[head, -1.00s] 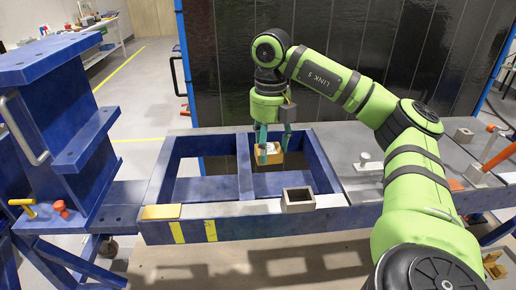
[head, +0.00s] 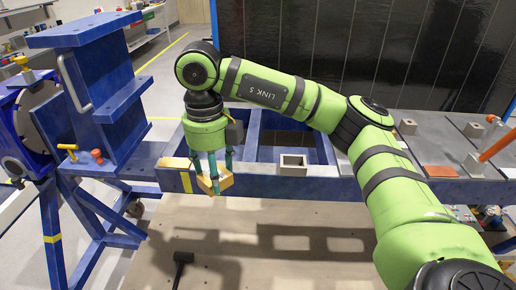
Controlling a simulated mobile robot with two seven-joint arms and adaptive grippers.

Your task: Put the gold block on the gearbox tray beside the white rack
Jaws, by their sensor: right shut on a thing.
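My right gripper (head: 213,178) points down, its teal fingers closed around the gold block (head: 225,182). The block hangs slightly tilted in front of the blue frame's near beam, over the floor side in the picture; its height above the floor is hard to tell. The fingers cover part of it. I cannot make out a white rack or a tray that is clearly the gearbox tray. My left gripper is not in view.
A blue frame (head: 330,189) with open bays runs across the middle. A grey hollow square (head: 293,164) and a flat gold plate (head: 173,163) sit on its near beam. A blue stand (head: 100,70) rises at left.

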